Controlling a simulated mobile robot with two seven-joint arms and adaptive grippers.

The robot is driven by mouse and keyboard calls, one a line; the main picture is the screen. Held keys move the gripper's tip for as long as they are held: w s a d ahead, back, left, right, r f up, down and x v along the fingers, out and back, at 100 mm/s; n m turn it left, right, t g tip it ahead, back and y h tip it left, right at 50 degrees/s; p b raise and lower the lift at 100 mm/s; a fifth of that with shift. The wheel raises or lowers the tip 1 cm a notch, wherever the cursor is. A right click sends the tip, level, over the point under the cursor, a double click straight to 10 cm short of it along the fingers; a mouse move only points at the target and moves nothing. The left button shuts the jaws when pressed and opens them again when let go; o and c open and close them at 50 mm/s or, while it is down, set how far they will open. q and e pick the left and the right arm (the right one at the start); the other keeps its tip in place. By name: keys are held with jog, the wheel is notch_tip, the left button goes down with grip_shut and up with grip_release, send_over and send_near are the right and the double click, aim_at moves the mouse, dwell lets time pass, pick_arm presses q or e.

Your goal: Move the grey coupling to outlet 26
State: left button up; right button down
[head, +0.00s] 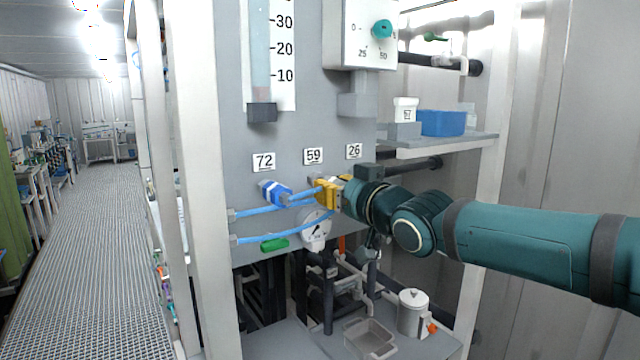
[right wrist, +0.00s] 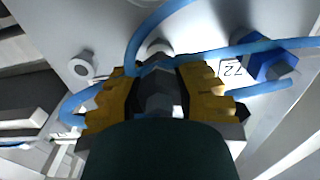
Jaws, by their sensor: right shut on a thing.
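My right gripper (head: 328,194) has its yellow fingers in front of the panel below label 59 (head: 313,156). In the right wrist view the fingers (right wrist: 160,95) are shut on the grey coupling (right wrist: 158,90), with a blue hose beside it. A pale round fitting (right wrist: 156,48) shows just behind it; I cannot tell whether the coupling is seated on it. Label 26 (head: 354,151) is to the right; the outlet below it is mostly hidden by my arm in the head view. A bare round outlet (right wrist: 82,65) shows at left in the right wrist view. My left gripper is not in view.
A blue coupling (head: 274,192) with a hose sits under label 72 (head: 263,162). Blue hoses (head: 265,209) cross the panel to the left. A round gauge (head: 316,230) hangs below my gripper. A shelf (head: 440,145) with a blue bin (head: 441,122) is at right.

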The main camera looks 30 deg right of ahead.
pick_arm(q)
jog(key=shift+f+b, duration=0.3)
pick_arm(e)
jog(key=shift+s+d, duration=0.1)
jog(key=shift+s, duration=1.75)
jog(key=shift+r, duration=0.1)
